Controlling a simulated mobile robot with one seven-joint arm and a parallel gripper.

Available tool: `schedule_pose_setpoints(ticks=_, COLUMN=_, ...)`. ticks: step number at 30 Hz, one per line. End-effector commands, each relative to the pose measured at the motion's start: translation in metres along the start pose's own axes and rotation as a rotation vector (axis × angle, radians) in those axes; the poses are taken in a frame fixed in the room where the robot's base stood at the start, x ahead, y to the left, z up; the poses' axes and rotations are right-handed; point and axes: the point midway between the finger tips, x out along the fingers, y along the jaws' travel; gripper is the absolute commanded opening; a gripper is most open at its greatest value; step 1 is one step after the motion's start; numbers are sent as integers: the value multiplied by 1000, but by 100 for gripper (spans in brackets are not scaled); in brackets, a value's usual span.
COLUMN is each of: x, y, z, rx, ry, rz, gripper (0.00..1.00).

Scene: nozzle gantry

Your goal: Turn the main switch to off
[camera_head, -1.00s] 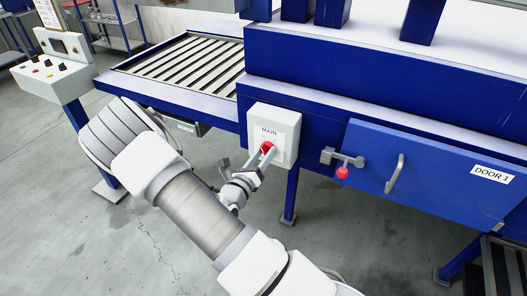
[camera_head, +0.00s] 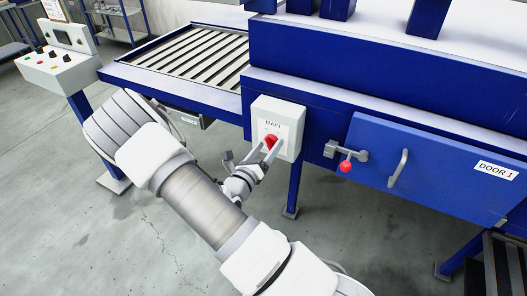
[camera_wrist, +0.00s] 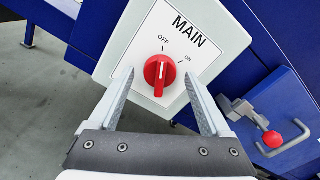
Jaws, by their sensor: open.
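The main switch is a red knob (camera_wrist: 160,72) on a white box (camera_head: 291,117) marked MAIN, fixed to the front of the blue machine. In the wrist view its white mark points up the picture, towards the OFF label (camera_wrist: 164,38). The ON label (camera_wrist: 187,57) is to its upper right. The knob also shows in the head view (camera_head: 271,141). My gripper (camera_wrist: 158,78) is open, with one finger on each side of the knob. In the wrist view a gap shows on both sides, so the fingers look clear of it.
Right of the box are a latch with a red ball (camera_head: 346,166) and the blue DOOR 1 panel (camera_head: 425,170) with its handle (camera_head: 398,167). A roller conveyor (camera_head: 190,55) lies to the left. A control pedestal (camera_head: 58,67) stands at the far left.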

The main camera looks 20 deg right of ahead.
Motion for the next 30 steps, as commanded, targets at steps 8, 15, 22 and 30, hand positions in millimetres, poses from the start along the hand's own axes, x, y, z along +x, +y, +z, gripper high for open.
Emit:
schedule_pose_setpoints(ticks=8, x=-37, y=2, z=0, rx=-1, ry=-1, rz=6, gripper=82)
schedule_pose_setpoints(ticks=15, x=-96, y=2, z=0, rx=0, ry=-1, rz=7, gripper=82)
schedule_pose_setpoints(ticks=22, x=-146, y=1, z=0, rx=0, ry=-2, rz=5, gripper=82)
schedule_pose_setpoints(ticks=30, x=-172, y=0, z=0, rx=-1, ry=-1, rz=1, gripper=82)
